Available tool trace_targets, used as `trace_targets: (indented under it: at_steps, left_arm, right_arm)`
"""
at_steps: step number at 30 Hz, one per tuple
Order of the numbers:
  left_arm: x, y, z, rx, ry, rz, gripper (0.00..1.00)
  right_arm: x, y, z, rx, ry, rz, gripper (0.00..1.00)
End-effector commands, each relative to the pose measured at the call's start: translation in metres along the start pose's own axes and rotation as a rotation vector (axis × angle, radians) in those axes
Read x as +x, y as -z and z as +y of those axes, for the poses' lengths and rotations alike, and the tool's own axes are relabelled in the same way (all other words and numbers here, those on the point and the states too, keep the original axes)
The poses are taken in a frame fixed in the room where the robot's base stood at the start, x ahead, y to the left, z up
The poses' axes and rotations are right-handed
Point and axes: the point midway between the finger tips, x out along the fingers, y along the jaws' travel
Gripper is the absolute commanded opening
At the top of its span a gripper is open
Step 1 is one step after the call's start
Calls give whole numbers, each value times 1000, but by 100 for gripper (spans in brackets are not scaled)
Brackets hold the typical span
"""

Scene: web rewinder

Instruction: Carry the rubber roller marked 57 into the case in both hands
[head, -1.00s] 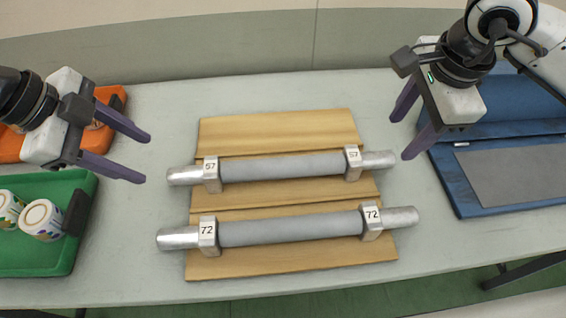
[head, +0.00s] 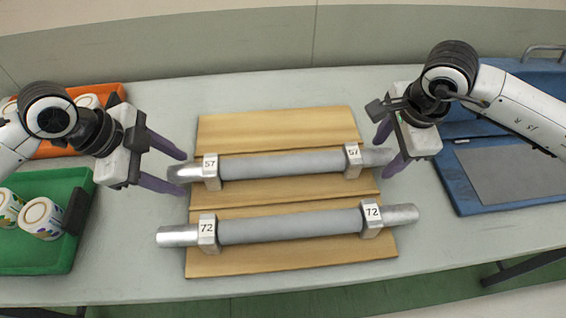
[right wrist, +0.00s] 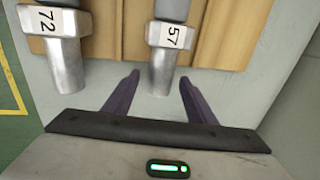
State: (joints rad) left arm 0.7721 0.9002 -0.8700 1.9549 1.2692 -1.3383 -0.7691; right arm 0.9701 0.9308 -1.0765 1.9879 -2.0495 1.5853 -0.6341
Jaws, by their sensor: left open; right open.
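The rubber roller marked 57 (head: 283,167) lies across the wooden board, its grey body between two metal blocks labelled 57. Its metal right end shows in the right wrist view (right wrist: 161,72). My left gripper (head: 184,173) is open at the roller's left end, its fingers beside that end. My right gripper (head: 382,155) is open at the right end. In the right wrist view its fingers (right wrist: 158,85) stand apart on either side of that end, with gaps. The blue case (head: 470,185) stands open at the right, with a grey panel inside.
A second roller marked 72 (head: 290,227) lies parallel in front on the same wooden board (head: 275,128). A green tray (head: 45,258) with patterned cups and an orange tray (head: 60,150) stand at the left. The table (head: 130,270) is clear between the trays and board.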

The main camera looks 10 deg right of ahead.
Motion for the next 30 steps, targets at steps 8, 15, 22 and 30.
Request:
trace_targets:
  at_steps: [8, 15, 22, 30]
  left_arm:
    - [0, 0, 0, 0, 0, 0, 21]
    - [-1, 0, 0, 0, 0, 0, 0]
    - [-1, 0, 0, 0, 0, -1, 0]
    - [-1, 0, 0, 0, 0, -1, 0]
  right_arm:
    - [0, 0, 0, 0, 0, 0, 21]
    - [0, 0, 0, 0, 0, 0, 0]
    - [-1, 0, 0, 0, 0, 0, 0]
    - [-1, 0, 0, 0, 1, 0, 0]
